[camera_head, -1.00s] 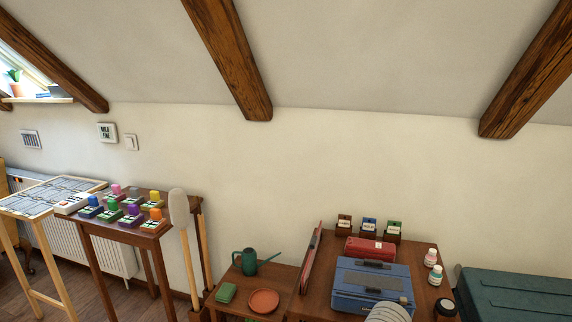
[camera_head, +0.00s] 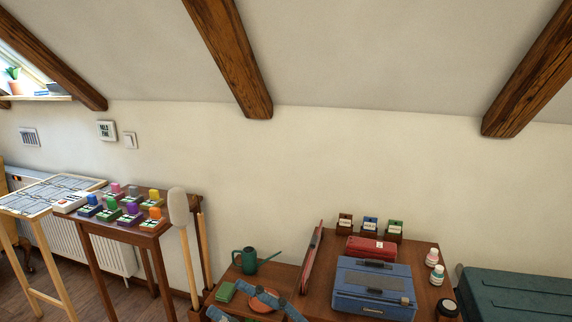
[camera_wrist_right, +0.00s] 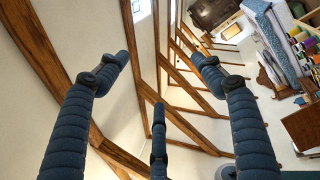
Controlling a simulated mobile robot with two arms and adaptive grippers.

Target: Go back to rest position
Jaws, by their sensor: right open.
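My right gripper (camera_wrist_right: 162,75) shows in the right wrist view with its blue ribbed fingers spread wide and nothing between them. Beyond the fingers are the sloping ceiling and wooden beams. In the head view, blue finger segments of mine (camera_head: 265,298) show at the bottom edge, partly covering the orange saucer; the arm behind them is out of frame. I see no arm coming in from the left in the head view.
A table with the blue case (camera_head: 372,290), red case (camera_head: 370,248) and white bottles (camera_head: 437,275) stands at the lower right. A watering can (camera_head: 245,260) and green box (camera_head: 226,292) sit left of it. A side table (camera_head: 160,233) holds several colored blocks.

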